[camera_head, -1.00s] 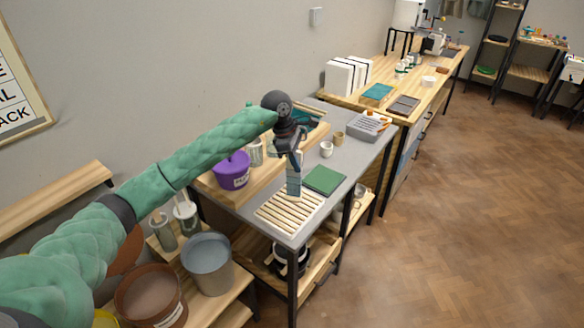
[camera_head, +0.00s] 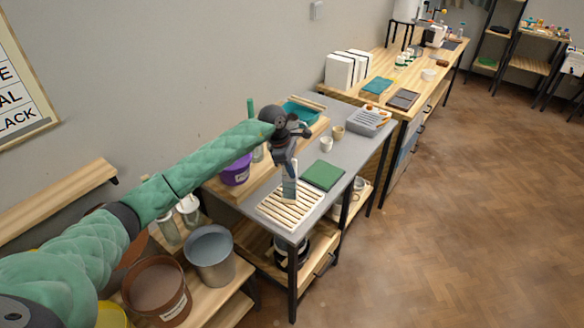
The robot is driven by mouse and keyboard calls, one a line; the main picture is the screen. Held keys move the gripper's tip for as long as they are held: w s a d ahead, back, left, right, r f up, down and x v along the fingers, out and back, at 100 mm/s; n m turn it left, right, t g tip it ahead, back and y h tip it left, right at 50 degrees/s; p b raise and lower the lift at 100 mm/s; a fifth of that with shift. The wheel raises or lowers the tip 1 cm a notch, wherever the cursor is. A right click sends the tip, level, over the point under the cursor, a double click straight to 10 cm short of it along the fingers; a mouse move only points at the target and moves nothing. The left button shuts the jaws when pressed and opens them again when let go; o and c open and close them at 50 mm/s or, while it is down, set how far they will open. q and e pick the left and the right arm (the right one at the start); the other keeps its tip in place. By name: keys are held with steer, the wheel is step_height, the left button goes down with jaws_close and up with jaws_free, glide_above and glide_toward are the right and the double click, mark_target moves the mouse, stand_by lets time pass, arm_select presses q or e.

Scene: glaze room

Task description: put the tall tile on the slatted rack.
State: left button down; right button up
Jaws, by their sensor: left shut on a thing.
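The tall tile (camera_head: 289,189) is a narrow blue-grey piece, held upright over the far part of the slatted rack. My left gripper (camera_head: 290,172) is shut on its upper part. The slatted rack (camera_head: 283,211) is a pale wooden grid lying on the near end of the grey table. The tile's lower end overlaps the rack in the picture; I cannot tell whether it touches the slats. My right gripper is not in view.
A flat green tile or mat (camera_head: 323,175) lies just right of the rack. A purple bucket (camera_head: 235,174) stands to the left, behind my arm. Two small cups (camera_head: 327,144) and a grey tray (camera_head: 369,121) stand farther back. A metal bucket (camera_head: 210,252) stands lower, at the front left.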

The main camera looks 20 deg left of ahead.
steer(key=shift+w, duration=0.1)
arm_select(q)
steer(key=shift+f, duration=0.1)
steer(key=c, duration=1.4)
jaws_free()
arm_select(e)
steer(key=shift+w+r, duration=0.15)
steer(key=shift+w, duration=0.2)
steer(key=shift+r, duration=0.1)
